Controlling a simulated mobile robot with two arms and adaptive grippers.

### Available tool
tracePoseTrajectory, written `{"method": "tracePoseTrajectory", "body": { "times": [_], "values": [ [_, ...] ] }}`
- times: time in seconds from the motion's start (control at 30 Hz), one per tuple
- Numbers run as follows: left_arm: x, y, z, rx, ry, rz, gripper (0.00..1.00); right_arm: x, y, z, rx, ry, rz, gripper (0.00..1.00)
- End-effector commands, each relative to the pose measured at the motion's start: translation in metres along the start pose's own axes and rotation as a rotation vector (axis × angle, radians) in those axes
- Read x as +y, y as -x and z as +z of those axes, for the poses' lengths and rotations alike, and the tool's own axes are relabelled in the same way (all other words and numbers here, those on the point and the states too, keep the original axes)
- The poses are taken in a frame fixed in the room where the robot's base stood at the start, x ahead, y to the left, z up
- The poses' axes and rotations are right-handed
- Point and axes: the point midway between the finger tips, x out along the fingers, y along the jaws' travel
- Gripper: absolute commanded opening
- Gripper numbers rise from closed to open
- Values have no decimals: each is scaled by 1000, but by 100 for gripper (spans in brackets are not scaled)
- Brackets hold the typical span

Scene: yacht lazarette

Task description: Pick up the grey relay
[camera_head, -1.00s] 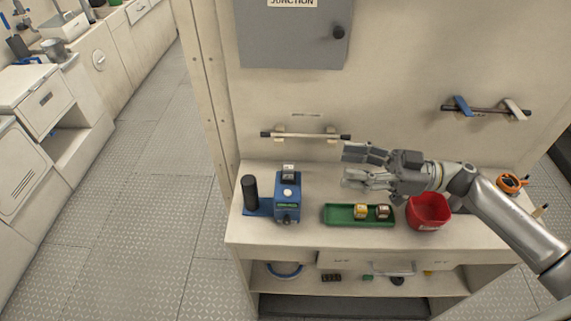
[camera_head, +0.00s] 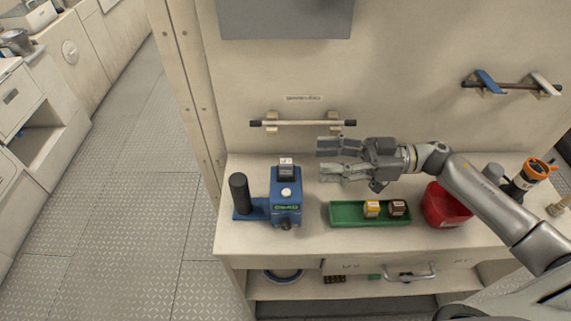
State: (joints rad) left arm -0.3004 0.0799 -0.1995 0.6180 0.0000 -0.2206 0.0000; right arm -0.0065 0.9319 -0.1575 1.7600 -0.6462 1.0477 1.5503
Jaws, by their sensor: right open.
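The grey relay (camera_head: 286,173), a small dark grey block with a pale marked top, sits on top of the blue tester (camera_head: 286,207) at the left of the bench. My right gripper (camera_head: 322,158) comes in from the right, open and empty, with its fingers pointing left. In the picture it is just right of the relay and apart from it. My left gripper is not in view.
A green tray (camera_head: 346,215) holds a yellow relay (camera_head: 372,208) and a brown relay (camera_head: 398,208). A red bin (camera_head: 441,207) stands right of it. A black cylinder (camera_head: 240,192) stands left of the tester. A rail (camera_head: 300,123) is on the wall behind.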

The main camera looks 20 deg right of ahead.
Motion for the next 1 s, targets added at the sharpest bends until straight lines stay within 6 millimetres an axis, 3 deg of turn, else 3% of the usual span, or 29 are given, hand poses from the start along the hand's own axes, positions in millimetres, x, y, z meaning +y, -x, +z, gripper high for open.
{"method": "tracePoseTrajectory", "body": {
  "times": [0.6, 0.9, 1.0],
  "values": [
    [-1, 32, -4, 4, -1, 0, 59, -8, -72, -5, 3, 1, 1, 50],
    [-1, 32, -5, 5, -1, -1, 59, -8, -76, -2, -1, 0, 1, 50],
    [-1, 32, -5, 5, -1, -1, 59, -8, -76, -2, -1, 0, 1, 37]
  ]
}}
